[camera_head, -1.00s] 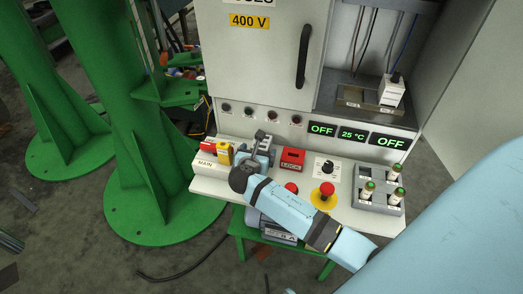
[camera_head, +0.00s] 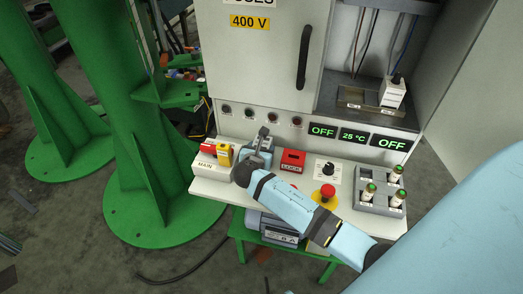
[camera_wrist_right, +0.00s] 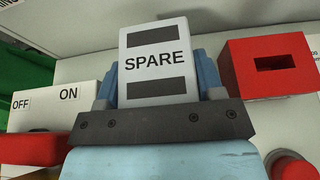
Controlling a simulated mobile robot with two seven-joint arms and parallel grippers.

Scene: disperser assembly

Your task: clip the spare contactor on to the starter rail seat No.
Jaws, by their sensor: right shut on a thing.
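The spare contactor (camera_wrist_right: 156,88) is a pale block with two dark bars and the word SPARE, large in the right wrist view. My right gripper (camera_head: 261,143) is shut on it, with blue fingers at both sides of the block. In the head view the gripper is over the white console, between the yellow switch part and the red LOCK box, and largely hides the contactor. The starter rail (camera_head: 357,106) lies in the open cabinet bay at upper right. A white contactor (camera_head: 392,93) stands at its right end; the labels there are too small to read. My left gripper is not in view.
The red LOCK box (camera_head: 292,160), the red emergency button (camera_head: 327,192) and a grey holder (camera_head: 378,207) with several fuses crowd the console (camera_head: 225,190). The closed fuse door (camera_head: 262,55) with its black handle is left of the bay. Wires hang above the rail.

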